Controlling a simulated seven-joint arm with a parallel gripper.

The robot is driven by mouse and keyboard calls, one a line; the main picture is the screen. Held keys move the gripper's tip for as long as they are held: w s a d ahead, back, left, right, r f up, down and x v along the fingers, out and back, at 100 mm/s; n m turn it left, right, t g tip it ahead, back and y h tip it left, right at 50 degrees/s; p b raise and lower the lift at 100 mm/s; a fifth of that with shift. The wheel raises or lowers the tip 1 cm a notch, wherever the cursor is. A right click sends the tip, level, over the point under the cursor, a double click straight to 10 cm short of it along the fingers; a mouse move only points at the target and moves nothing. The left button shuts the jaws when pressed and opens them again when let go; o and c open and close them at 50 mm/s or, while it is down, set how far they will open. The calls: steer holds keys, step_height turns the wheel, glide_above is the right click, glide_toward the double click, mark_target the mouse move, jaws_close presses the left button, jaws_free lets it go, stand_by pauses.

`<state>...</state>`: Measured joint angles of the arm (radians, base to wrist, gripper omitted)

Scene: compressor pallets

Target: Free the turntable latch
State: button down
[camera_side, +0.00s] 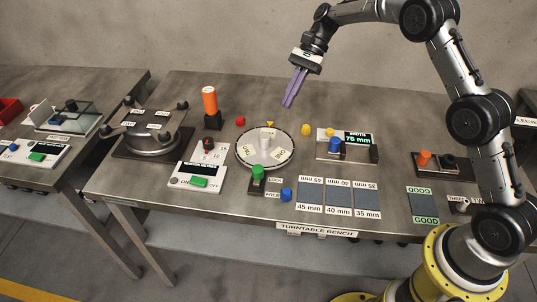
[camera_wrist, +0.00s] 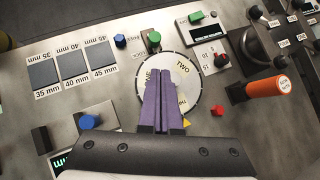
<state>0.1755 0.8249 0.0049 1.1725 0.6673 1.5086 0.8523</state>
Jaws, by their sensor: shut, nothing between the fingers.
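The turntable (camera_side: 265,148) is a round pale disc with a raised centre and ONE and TWO labels; it also shows in the wrist view (camera_wrist: 207,88). The latch is a green knob (camera_side: 258,171) on a dark base at the disc's front edge, beside LOCK and FREE labels. The knob sits at the LOCK end. In the wrist view the green knob (camera_wrist: 154,37) is at the disc's upper left. My gripper (camera_side: 288,104) is shut and empty, its purple fingers raised above and behind the turntable. In the wrist view the fingers (camera_wrist: 168,72) cover part of the disc.
A blue block (camera_side: 286,194) lies right of the latch. A switch box with a green button (camera_side: 198,182) stands to the left. An orange cylinder (camera_side: 209,101) stands upright behind. A gauge stand (camera_side: 347,147) and dark size pads (camera_side: 311,191) are at the right. Small coloured pieces lie around the disc.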

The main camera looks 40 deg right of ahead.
steer(key=shift+m+g, duration=0.3)
steer(key=shift+g, duration=0.1)
steer(key=f, duration=0.2)
steer(key=d+f, duration=0.1)
steer(key=f, duration=0.2)
steer(key=shift+s+d+f, duration=0.1)
steer(key=shift+f, duration=0.25)
glide_toward(268, 166)
steer(key=x, duration=0.3)
steer(key=shift+s+f, duration=0.1)
steer(key=shift+f, duration=0.15)
steer(key=a, duration=0.2)
steer(key=s+a, duration=0.1)
steer(key=shift+a+f, duration=0.1)
steer(key=shift+f, duration=0.2)
steer(key=shift+s+a, duration=0.15)
steer(key=shift+a, duration=0.4)
steer(key=shift+s+a, duration=1.3)
